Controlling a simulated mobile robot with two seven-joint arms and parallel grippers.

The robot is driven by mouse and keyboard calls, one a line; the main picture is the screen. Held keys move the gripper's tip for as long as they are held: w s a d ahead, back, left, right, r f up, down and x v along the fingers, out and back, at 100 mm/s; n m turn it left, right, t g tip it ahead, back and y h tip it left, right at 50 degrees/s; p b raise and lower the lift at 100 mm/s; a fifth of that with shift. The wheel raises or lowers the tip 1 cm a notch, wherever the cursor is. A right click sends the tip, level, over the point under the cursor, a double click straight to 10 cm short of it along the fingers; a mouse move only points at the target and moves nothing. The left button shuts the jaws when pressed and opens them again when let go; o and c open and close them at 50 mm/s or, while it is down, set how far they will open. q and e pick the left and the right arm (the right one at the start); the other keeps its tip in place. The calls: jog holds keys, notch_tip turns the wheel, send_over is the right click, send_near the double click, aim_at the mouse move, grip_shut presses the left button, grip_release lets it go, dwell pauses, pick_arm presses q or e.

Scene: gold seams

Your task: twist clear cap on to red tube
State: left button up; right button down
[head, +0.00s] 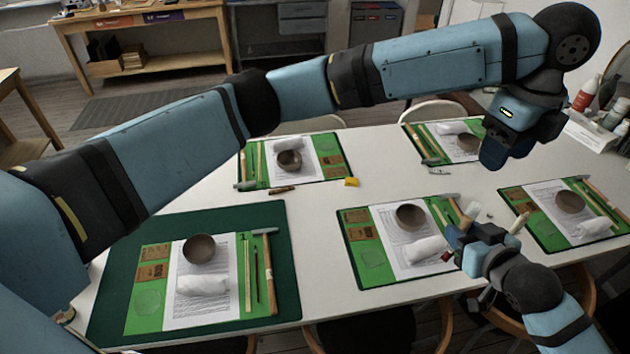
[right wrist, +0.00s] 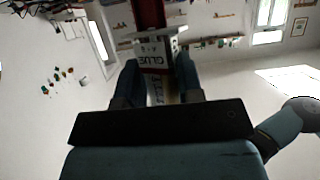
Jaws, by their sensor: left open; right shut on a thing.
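My right gripper (head: 458,236) is shut on the glue tube, above the front middle place setting. In the right wrist view the tube (right wrist: 152,52) stands between the fingers, with a pale "GLUE" label and a dark red part (right wrist: 147,14) beyond it. A pale flange crosses between them. In the head view the tube is mostly hidden by the fingers. My left gripper (head: 494,160) is open, pointing down over the table, above and right of the right gripper, and apart from it. A small whitish piece (head: 473,209) shows beside the right gripper; I cannot tell whether it is the clear cap.
Green mats with bowls, white rolls, paper and tools lie on the white table (head: 325,240). A front left bowl (head: 199,249) and hammer (head: 266,262) are near the edge. A yellow block (head: 351,182) lies mid-table. Bottles (head: 585,93) stand at the right. Bare table separates the mats.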

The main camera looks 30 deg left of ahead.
pick_arm(q)
jog(key=w+f+n+t+h, duration=0.1)
jog(key=w+f+n+h, duration=0.4)
jog(key=f+n+h, duration=0.35)
jog(key=w+a+f+n+t, duration=0.2)
jog(key=a+f+n+t, duration=0.55)
jog(key=a+f, duration=0.2)
jog(key=s+a+f+n+y, duration=0.1)
jog(key=s+a+f+n, duration=0.1)
jog(key=s+a+f, duration=0.3)
jog(key=s+a+f+n+t+y, duration=0.1)
jog(key=s+a+f, duration=0.4)
jog(key=s+f, duration=0.7)
jog(key=s+a+f+n+t+y, duration=0.1)
jog(key=s+a+f+n+y, duration=0.2)
jog(key=s, duration=1.1)
jog(key=a+f, duration=0.3)
jog(key=f, duration=0.2)
jog(key=shift+f, duration=0.2)
jog(key=shift+a, duration=0.1)
